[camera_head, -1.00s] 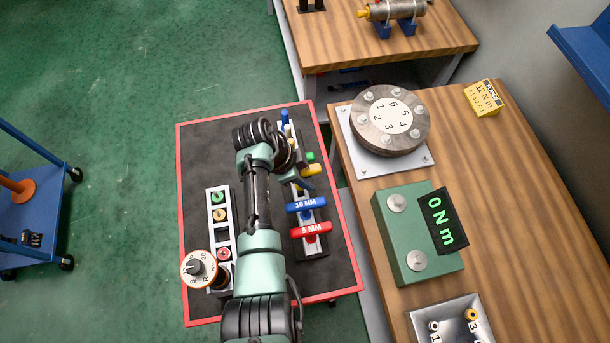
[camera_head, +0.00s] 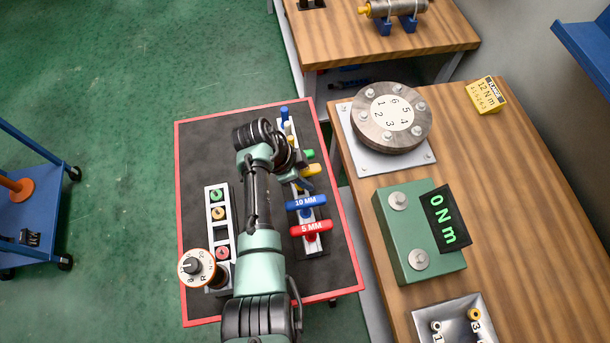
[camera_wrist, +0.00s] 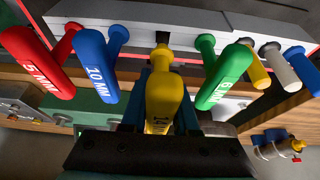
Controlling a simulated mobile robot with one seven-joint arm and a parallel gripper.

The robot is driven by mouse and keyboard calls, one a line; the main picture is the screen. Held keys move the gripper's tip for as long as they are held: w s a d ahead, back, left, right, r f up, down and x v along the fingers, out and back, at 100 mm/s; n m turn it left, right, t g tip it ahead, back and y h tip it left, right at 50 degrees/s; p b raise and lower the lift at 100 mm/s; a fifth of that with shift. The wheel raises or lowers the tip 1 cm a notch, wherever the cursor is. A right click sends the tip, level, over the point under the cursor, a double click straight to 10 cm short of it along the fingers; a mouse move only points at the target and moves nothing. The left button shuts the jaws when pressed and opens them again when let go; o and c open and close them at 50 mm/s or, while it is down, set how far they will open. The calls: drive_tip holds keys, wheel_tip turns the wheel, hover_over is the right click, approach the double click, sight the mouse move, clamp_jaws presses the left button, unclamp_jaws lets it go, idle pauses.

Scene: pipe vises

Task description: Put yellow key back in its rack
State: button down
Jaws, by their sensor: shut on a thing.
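The yellow key (camera_wrist: 163,92) is a T-handled key in the middle of the wrist view, and its handle points at the camera. My gripper (camera_wrist: 161,120) is shut on it, with a blue finger on each side. Its shaft end meets the grey key rack (camera_wrist: 220,22), between the blue and green keys; how deep it sits is hidden. In the head view the yellow key (camera_head: 312,169) shows only partly beside my wrist, over the rack (camera_head: 311,240). My arm covers the gripper and part of the rack there.
Blue 10 MM (camera_head: 307,202) and red 5 MM (camera_head: 311,230) keys stand on one side, the green key (camera_wrist: 225,76) close on the other. A socket rail (camera_head: 219,205) and a dial-topped tool (camera_head: 196,267) stand left on the dark mat. A bench with a green torque box (camera_head: 415,265) is right.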

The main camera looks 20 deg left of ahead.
drive_tip(key=shift+f+b, duration=1.85)
drive_tip(key=shift+f, duration=0.1)
idle(1.5)
drive_tip(key=c, duration=0.6)
unclamp_jaws()
drive_tip(key=b+v, duration=0.1)
drive_tip(key=v, duration=1.2)
drive_tip(key=shift+w, duration=0.1)
